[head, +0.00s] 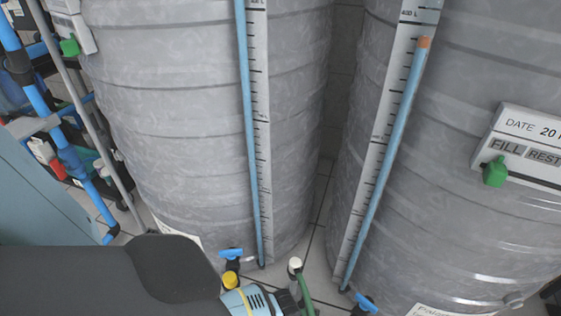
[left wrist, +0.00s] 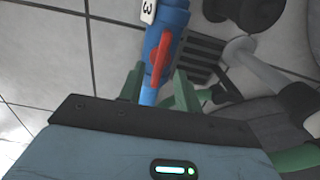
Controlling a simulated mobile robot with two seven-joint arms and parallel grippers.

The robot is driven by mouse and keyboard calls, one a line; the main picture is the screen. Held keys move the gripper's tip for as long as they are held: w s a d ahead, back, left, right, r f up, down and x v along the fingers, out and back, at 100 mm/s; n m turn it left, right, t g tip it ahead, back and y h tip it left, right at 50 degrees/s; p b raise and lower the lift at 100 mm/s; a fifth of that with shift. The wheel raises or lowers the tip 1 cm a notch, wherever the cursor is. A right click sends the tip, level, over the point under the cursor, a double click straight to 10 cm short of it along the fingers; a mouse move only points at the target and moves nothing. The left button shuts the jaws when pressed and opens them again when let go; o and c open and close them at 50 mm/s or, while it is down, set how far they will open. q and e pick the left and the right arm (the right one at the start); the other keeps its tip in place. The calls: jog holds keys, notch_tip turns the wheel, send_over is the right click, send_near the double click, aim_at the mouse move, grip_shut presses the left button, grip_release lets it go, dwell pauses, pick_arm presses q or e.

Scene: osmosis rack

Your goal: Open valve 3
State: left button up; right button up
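In the left wrist view a blue valve (left wrist: 176,20) sits beside a white tag (left wrist: 148,11) marked 3. Its red handle (left wrist: 160,58) runs roughly along the blue pipe in this view. My left gripper (left wrist: 158,88) has its two green fingers apart, one on each side of the pipe just below the handle. I cannot tell whether either finger touches the valve. In the head view my left arm reaches in from the lower left, and valve 3 cannot be made out there. My right gripper is in neither view.
Two large grey tanks (head: 160,110) (head: 480,80) with level scales fill the head view. Small blue-handled valves (head: 231,253) (head: 366,302) sit at their bases. Blue pipework (head: 35,95) stands at the left. In the wrist view, rounded grey and green parts crowd the right; tiled floor shows left.

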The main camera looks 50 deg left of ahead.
pick_arm(q)
notch_tip(320, 180, up, 4)
jog(key=shift+r+p, duration=0.15)
jog(key=shift+p, duration=0.85)
